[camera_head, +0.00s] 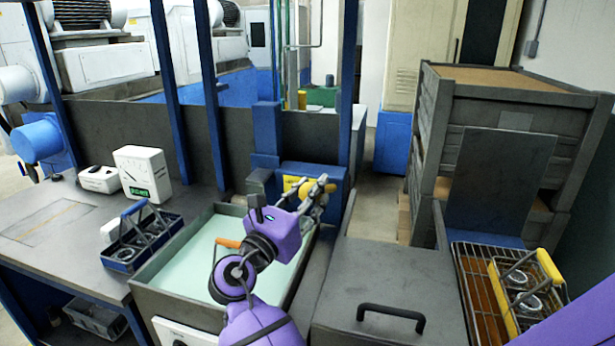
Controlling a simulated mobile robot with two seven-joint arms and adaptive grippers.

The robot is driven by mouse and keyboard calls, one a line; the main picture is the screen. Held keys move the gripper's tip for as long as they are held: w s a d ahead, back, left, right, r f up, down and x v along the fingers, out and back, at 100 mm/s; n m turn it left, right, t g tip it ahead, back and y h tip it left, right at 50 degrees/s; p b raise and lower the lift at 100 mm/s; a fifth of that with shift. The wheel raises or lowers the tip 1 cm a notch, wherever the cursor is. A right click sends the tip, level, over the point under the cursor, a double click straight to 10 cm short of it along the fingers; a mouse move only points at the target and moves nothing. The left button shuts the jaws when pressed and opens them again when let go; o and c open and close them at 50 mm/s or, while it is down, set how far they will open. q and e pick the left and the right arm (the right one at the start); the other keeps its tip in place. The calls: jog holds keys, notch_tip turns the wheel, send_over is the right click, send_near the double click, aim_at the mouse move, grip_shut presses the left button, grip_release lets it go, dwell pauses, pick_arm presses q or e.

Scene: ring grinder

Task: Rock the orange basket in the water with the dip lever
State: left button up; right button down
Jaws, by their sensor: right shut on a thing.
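The water tank (178,262) holds pale green water. An orange handle (228,243), of the orange basket, shows in the water beside my arm; the rest of the basket is hidden by the arm and the water. My right gripper (312,190) is over the tank's far right corner, in front of a blue box (332,175). The lever's shaft is hidden. My left gripper is not in view.
A basket with a blue handle (134,208) stands on the bench left of the tank. A basket with a yellow handle (549,266) sits on a wire rack at the right. A grey lid with a black handle (391,316) lies right of the tank. Blue posts rise behind.

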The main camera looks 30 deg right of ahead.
jog(key=shift+t+h, duration=0.4)
jog(key=shift+h, duration=0.3)
jog(key=f+b, duration=0.1)
jog(key=a+f+b, duration=0.1)
jog(key=f, duration=0.1)
jog(key=s+f+b, duration=0.1)
jog(key=shift+a+f, duration=0.35)
jog(key=shift+f, duration=0.05)
jog(key=c, duration=1.5)
grip_release()
jog(key=shift+c, duration=0.2)
jog(key=shift+o, duration=0.8)
jog(key=shift+w, duration=0.1)
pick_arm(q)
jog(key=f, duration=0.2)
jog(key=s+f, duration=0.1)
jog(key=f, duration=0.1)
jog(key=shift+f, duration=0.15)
pick_arm(e)
jog(key=shift+m, duration=0.3)
jog(key=v, duration=1.2)
